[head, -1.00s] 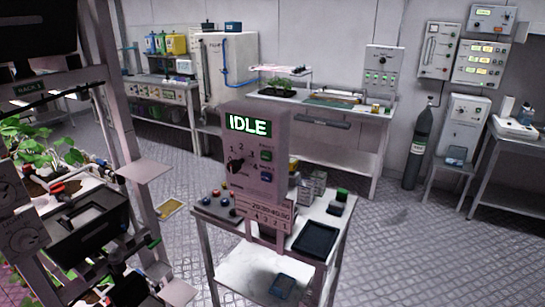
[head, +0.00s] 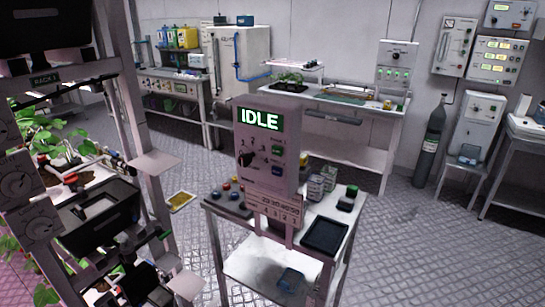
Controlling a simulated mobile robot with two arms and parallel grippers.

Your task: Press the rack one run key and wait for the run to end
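A pale control box (head: 292,140) stands upright on a small cart in the middle of the head view. Its lit green display (head: 261,119) reads IDLE. The small lettering by the keys is too blurred to read for certain. A rack with a sign (head: 45,79) that seems to read RACK 1 stands at the left, with green plants (head: 35,135) on it. Neither of my grippers is in view.
The cart (head: 222,212) also bears a panel of coloured buttons (head: 228,197) and a black tray (head: 325,236). A bench (head: 340,145) and a gas cylinder (head: 430,145) stand at the back. The floor (head: 420,245) right of the cart is clear.

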